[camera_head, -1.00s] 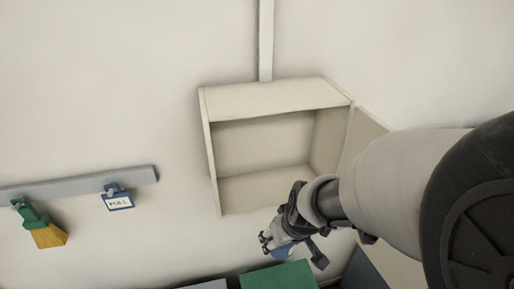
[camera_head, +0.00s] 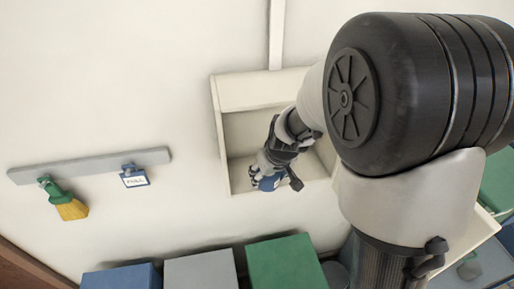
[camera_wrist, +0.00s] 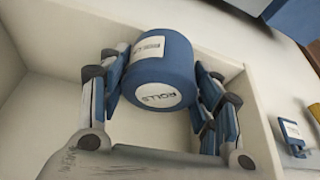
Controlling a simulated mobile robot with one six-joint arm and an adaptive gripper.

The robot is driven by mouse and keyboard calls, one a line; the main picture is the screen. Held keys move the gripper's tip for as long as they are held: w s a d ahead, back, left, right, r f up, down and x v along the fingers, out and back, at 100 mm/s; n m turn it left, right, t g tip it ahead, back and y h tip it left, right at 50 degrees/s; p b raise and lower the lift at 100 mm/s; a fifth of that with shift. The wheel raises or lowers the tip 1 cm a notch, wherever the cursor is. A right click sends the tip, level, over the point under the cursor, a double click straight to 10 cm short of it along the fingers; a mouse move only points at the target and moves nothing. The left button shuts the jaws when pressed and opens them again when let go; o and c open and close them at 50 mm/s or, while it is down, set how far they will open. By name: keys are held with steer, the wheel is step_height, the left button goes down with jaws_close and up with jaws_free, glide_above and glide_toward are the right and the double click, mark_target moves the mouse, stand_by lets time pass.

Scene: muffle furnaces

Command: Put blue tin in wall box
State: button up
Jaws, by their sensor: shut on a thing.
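The blue tin (camera_wrist: 160,72) has a white label reading "ROLLS" and is held between the two fingers of my gripper (camera_wrist: 158,95). In the head view the tin (camera_head: 269,183) shows as a small blue patch at the tip of my gripper (camera_head: 272,170), partly hidden by the fingers. The wall box (camera_head: 240,92) is a cream, open-fronted box on the wall. My gripper and the tin overlap the lower part of its opening. In the wrist view the box's walls (camera_wrist: 268,130) surround the gripper and tin. I cannot tell whether the tin touches the box floor.
A grey rail (camera_head: 85,166) on the left wall carries a green-handled brush (camera_head: 68,207) and a blue-framed tag (camera_head: 134,177). Blue (camera_head: 122,278), grey (camera_head: 201,272) and green (camera_head: 284,265) blocks stand below the box. My arm hides the box's right side.

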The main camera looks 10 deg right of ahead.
steer(key=w, duration=0.2)
steer(key=w+p, duration=0.1)
steer(key=shift+w+a+r, duration=0.1)
steer(key=shift+w+a, duration=0.15)
steer(key=shift+w, duration=0.5)
steer(key=shift+f, duration=0.4)
steer(key=shift+s, duration=0.15)
steer(key=shift+f, duration=0.2)
steer(key=o, duration=1.1)
steer(key=shift+r, duration=0.1)
